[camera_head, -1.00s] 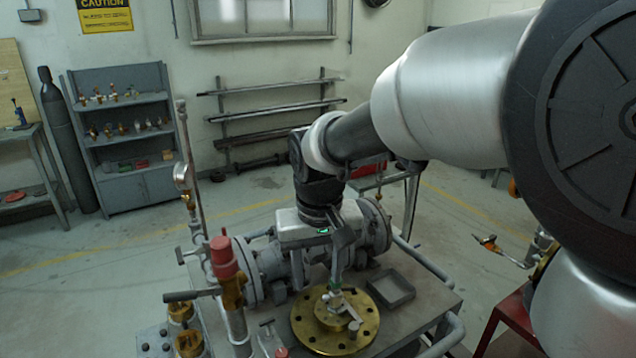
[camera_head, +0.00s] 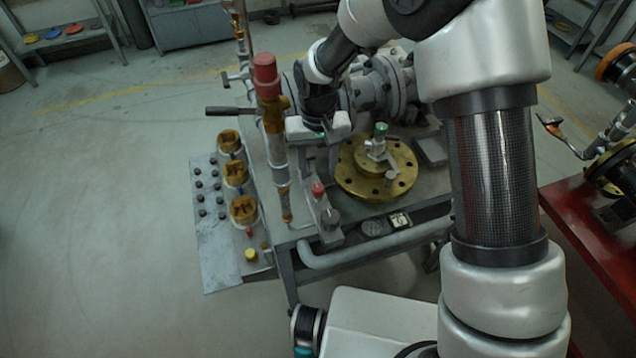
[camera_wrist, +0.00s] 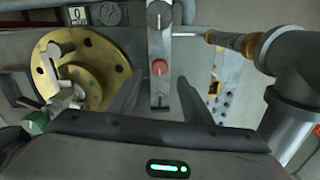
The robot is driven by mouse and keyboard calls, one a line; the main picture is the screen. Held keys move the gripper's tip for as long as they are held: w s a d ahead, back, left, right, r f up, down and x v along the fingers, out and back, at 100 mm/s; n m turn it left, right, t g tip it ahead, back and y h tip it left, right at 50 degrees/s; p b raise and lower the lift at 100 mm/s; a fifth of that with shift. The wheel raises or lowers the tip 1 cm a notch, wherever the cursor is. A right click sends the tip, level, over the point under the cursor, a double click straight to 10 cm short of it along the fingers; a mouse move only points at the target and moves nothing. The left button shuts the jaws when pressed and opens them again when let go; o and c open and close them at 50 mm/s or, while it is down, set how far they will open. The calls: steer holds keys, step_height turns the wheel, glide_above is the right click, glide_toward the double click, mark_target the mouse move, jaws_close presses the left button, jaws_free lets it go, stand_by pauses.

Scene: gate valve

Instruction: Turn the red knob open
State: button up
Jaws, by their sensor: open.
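The small red knob (camera_head: 318,188) sits on a narrow grey panel (camera_head: 327,233) at the front of the bench. In the wrist view the red knob (camera_wrist: 159,67) is near the middle, on the upright grey strip. My gripper (camera_wrist: 158,92) is open and empty, with one finger on each side of the strip in that view. The knob shows just beyond the fingertips, and no contact is seen. In the head view my gripper (camera_head: 320,145) is above and behind the knob; its fingers are hard to make out.
A brass flange (camera_head: 352,184) with a green-topped valve (camera_head: 380,131) lies to the right of the panel. A tall pipe with a larger red cap (camera_head: 265,70) and a side lever (camera_head: 228,111) stands close on the left. Brass fittings (camera_head: 236,172) line the left edge. A dark grey knob (camera_head: 330,216) is on the same panel.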

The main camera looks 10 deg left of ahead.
mark_target(318, 187)
step_height(318, 187, down, 7)
steer(key=shift+f, duration=0.1)
stand_by(0.3)
steer(key=c, duration=1.1)
steer(key=shift+o, duration=0.2)
